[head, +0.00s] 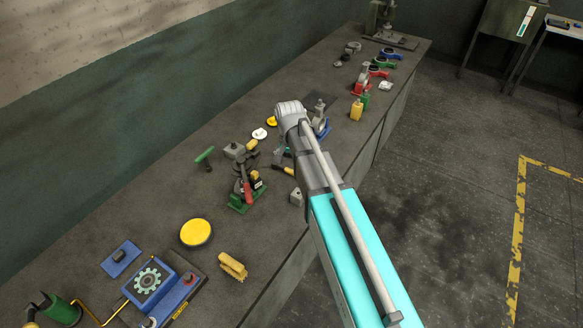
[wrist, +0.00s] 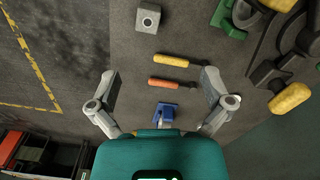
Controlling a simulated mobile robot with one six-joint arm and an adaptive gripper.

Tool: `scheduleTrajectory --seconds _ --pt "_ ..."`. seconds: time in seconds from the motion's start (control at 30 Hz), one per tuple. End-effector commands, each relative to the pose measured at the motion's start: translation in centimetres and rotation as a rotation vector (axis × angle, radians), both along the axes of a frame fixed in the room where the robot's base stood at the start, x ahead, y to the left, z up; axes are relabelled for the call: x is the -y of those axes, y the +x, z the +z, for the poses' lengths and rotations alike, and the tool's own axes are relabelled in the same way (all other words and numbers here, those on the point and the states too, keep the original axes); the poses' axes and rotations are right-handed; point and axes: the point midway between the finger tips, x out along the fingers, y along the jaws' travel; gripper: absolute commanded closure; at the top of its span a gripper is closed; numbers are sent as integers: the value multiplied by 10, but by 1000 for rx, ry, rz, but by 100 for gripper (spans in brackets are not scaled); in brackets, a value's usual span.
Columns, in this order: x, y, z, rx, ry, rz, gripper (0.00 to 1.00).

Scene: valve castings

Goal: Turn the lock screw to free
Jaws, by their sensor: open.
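I cannot clearly pick out the lock screw in either view. A grey casting on a green base (head: 240,203) stands on the bench, with a red handle (head: 248,193) and yellow parts. In the wrist view a green base (wrist: 226,22) and dark grey fittings with a yellow knob (wrist: 290,97) show at the right edge, partly cut off. My gripper (wrist: 160,86) is open and empty, its two fingers wide apart above the bench. An orange-handled tool (wrist: 168,85) and a yellow-handled tool (wrist: 170,60) lie below and between or just beyond the fingers. In the head view my arm hides part of the bench.
A grey block with a hole (wrist: 148,17) lies near the bench edge. A blue part (wrist: 165,110) lies close to the gripper. A yellow disc (head: 196,232), a green T-handle (head: 204,156) and a blue gear fixture (head: 150,280) are on the bench. The floor at right is clear.

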Motion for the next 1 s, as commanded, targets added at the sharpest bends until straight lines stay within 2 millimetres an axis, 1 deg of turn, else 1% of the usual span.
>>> scheduleTrajectory --seconds 0.03,0.2,0.8,0.87,0.93,1.0 --pt "2 -3 -4 0 0 14 0" --pt "6 -6 -7 0 0 49 0" --pt "6 -6 -7 0 0 55 0" --pt "8 -9 -9 0 0 58 0" --pt "14 -16 -13 0 0 69 0" --pt "22 -27 -18 0 0 90 0"
